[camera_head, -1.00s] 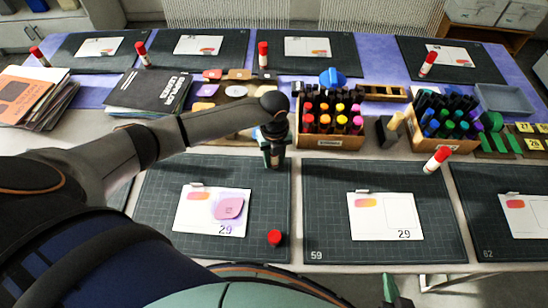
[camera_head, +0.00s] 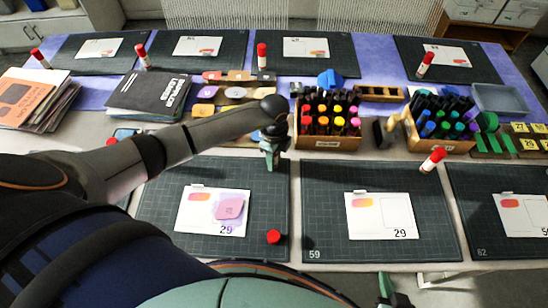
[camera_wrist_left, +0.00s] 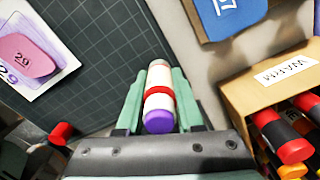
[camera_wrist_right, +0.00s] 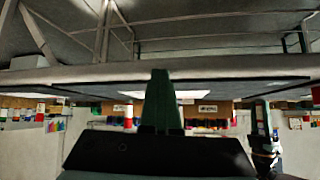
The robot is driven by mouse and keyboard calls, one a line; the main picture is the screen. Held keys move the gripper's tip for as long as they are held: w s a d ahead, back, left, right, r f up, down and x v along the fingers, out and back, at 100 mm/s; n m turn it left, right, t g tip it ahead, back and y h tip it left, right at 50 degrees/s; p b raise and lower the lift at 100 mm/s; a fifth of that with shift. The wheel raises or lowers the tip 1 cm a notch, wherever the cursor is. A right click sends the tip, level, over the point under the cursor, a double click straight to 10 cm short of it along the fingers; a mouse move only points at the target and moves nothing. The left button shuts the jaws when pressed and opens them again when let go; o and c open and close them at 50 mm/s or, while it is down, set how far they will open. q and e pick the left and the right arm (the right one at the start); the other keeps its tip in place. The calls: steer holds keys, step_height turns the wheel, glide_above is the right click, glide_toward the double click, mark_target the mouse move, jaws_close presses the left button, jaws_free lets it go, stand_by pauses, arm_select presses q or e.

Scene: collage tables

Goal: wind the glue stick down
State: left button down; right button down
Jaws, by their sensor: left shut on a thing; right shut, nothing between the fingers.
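The glue stick (camera_wrist_left: 159,75) is white with a red band and a purple end, seen in the left wrist view. My left gripper (camera_wrist_left: 158,100) is shut on it around the band, with the purple end towards the camera. In the head view my left gripper (camera_head: 270,158) is above the back edge of the near mat, and the stick is hardly visible there. A red cap (camera_head: 273,237) stands on that mat at its front right; it also shows in the left wrist view (camera_wrist_left: 62,132). My right gripper (camera_wrist_right: 161,102) is shut and empty, low at the front edge of the table (camera_head: 388,285).
A card with a pink piece (camera_head: 229,208) lies on the near mat (camera_head: 262,195). Behind are a box of warm-coloured markers (camera_head: 328,142) and another of cool colours (camera_head: 440,144).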

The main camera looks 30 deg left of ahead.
arm_select(q)
steer(key=n, duration=0.6)
steer(key=shift+s+d+f, duration=0.1)
steer(key=n, duration=0.4)
steer(key=shift+d+n, duration=0.15)
steer(key=shift+n, duration=1.05)
steer(key=shift+a, duration=0.2)
steer(key=shift+c, duration=1.9)
jaws_free()
steer(key=shift+w, duration=0.2)
